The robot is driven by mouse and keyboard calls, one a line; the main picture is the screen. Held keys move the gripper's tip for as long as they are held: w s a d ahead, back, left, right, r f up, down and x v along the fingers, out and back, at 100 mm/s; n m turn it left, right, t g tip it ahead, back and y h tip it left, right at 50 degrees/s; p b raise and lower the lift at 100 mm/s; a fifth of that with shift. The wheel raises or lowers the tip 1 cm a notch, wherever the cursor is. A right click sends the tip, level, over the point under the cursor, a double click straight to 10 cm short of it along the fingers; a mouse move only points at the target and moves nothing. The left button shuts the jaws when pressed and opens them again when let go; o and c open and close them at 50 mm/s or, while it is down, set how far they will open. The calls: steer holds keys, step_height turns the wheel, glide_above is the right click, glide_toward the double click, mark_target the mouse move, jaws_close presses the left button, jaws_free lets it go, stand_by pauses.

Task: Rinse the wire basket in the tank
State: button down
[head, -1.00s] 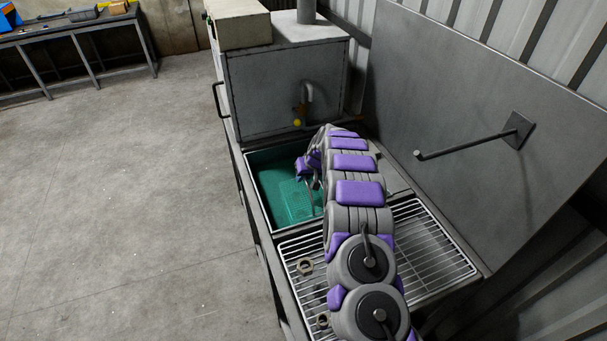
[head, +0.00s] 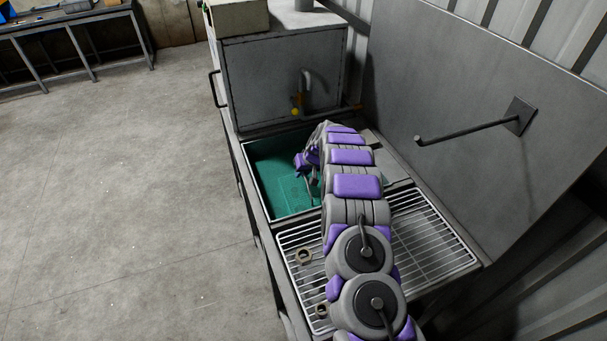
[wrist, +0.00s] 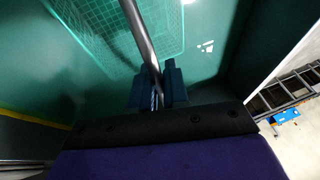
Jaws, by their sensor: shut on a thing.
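The tank (head: 262,165) holds green liquid and lies beyond the wire rack in the head view. My gripper (head: 306,172) reaches down over the tank, partly hidden by my arm. In the wrist view my gripper (wrist: 157,87) is shut on a grey metal bar, the handle (wrist: 141,38) of the wire basket. The wire basket (wrist: 90,28) shows as a pale mesh in the green liquid at the top left. In the head view the basket (head: 294,192) is only a faint mesh under the surface. Its far parts are cut off or hidden.
A rod hook (head: 465,132) sticks out from the right panel. A grey cabinet (head: 275,85) with a tap stands behind. The floor at left is clear.

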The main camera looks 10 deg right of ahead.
steer(key=shift+f+b, duration=0.5)
steer(key=shift+f, duration=0.3)
steer(key=shift+w+r, duration=0.1)
steer(key=shift+r, duration=0.15)
stand_by(0.5)
steer(key=shift+r, duration=0.7)
steer(key=shift+f, duration=0.2)
stand_by(0.4)
